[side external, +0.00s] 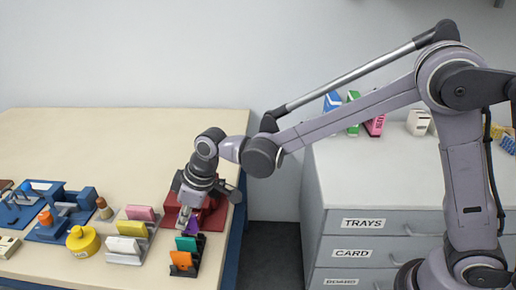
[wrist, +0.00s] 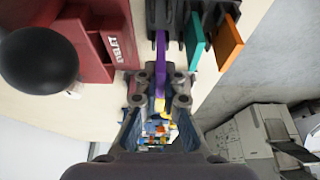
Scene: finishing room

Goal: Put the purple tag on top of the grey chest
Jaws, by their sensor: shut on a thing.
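The purple tag (wrist: 161,56) is between the fingers of my gripper (wrist: 159,92) in the wrist view. My gripper is shut on it. The tag's far end is at the black rack (wrist: 177,32); I cannot tell whether it still sits in a slot. In the side view the purple tag (side external: 194,222) shows only as a small patch below my gripper (side external: 188,214), at the back end of the rack. The grey chest (side external: 345,190), with drawers labelled TRAYS, CARD and BOARD, stands to the right across a gap.
A teal tag (side external: 187,243) and an orange tag (side external: 181,260) stand in the rack. A red EYELET machine (wrist: 88,45) is close beside my gripper.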

